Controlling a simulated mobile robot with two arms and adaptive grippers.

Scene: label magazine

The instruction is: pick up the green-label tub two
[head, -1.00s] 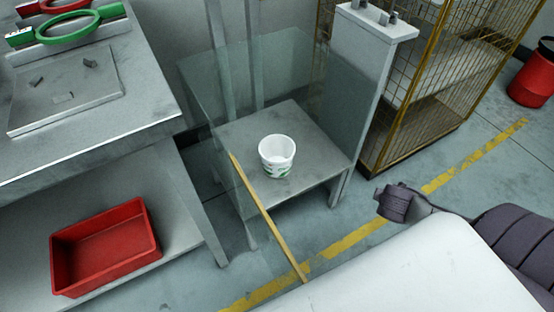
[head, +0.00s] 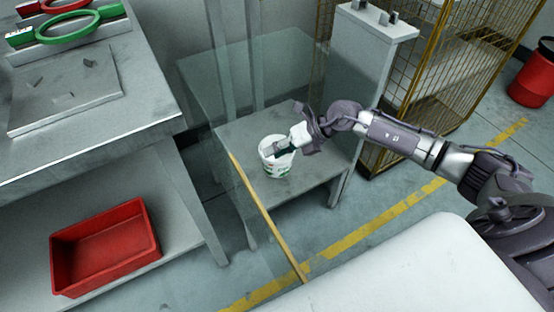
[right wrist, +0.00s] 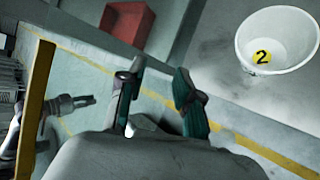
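The white tub (head: 274,168), with green marks on its outside, stands upright on a grey low stand (head: 235,140) behind clear panels. The right wrist view shows the tub (right wrist: 278,42) at upper right, with a yellow round "2" on its inner wall. My right gripper (head: 287,146) is at the tub's far right rim in the head view, overlapping its opening. In the right wrist view its two fingers (right wrist: 155,88) are apart with nothing between them, and the tub is beside them. I cannot tell whether they touch the rim.
A clear panel with a yellow edge bar (head: 268,215) stands in front of the stand. A grey post (head: 355,75) and a yellow mesh cage (head: 425,85) are to its right. A red bin (head: 105,245) sits on the shelf at left, below a grey bench (head: 110,135).

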